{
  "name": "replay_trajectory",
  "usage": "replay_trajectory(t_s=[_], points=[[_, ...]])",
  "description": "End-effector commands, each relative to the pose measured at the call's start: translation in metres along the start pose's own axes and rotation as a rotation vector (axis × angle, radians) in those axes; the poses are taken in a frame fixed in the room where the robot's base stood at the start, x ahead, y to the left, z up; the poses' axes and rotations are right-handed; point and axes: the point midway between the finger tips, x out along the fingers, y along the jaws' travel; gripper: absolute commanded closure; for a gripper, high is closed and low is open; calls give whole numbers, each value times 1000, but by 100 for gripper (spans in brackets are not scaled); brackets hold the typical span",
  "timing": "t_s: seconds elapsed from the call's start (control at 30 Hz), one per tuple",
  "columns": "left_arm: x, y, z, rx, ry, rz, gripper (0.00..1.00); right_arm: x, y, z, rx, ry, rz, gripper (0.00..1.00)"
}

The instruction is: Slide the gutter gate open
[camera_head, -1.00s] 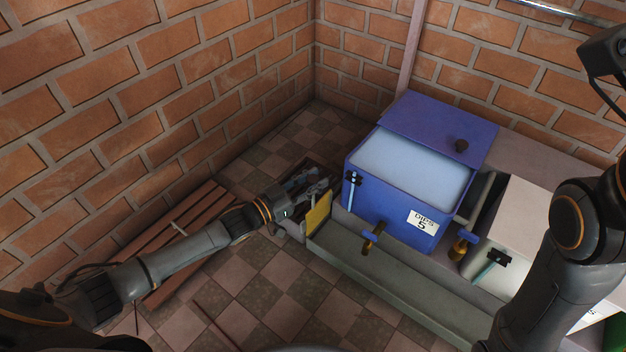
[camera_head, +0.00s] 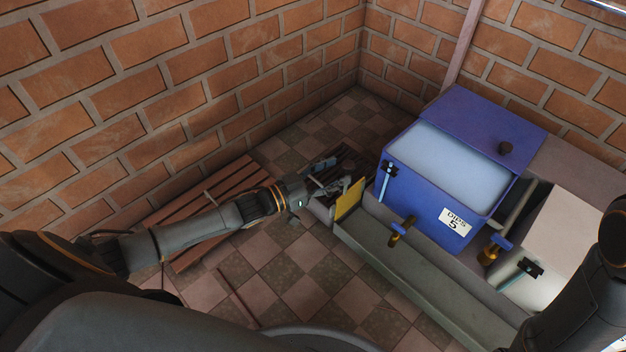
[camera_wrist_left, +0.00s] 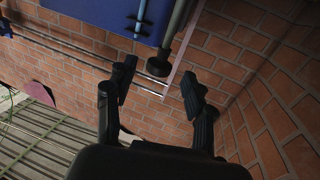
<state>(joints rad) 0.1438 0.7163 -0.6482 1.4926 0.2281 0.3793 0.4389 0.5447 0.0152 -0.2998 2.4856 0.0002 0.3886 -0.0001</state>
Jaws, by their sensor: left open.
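The gutter gate is a small yellow plate (camera_head: 349,199) standing upright at the left end of the long grey gutter (camera_head: 415,285). My left gripper (camera_head: 341,177) is open and empty just behind and to the left of the gate, close to its top edge. Whether a finger touches the gate cannot be told. The left wrist view shows my spread fingers (camera_wrist_left: 160,85) with nothing between them; the gate is not seen there. My right arm enters at the right edge of the head view, but its gripper is out of the picture.
A blue tank (camera_head: 415,190) labelled "DIPS 5" stands behind the gutter; it also shows in the left wrist view (camera_wrist_left: 100,12). Brass taps (camera_head: 401,232) overhang the gutter. A white tank (camera_head: 575,225) is at right. A slatted wooden pallet (camera_head: 215,245) lies under my left arm.

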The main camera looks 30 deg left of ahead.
Motion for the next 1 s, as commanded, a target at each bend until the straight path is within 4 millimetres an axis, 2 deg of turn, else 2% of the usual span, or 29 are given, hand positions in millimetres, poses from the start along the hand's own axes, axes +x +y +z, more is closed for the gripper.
replay_trajectory(t_s=[0.03,0.2,0.4,0.57,1.0], points=[[-13,0,1,0,-4,1,46,0,0,0,0,0,0,60],[-47,1,1,-1,-3,1,46,0,0,0,0,0,0,60],[-71,0,0,-1,0,0,46,0,0,0,0,0,0,60],[-77,0,0,-1,2,1,46,0,0,0,0,0,0,60],[-77,0,0,0,2,1,46,0,0,0,0,0,0,60]])
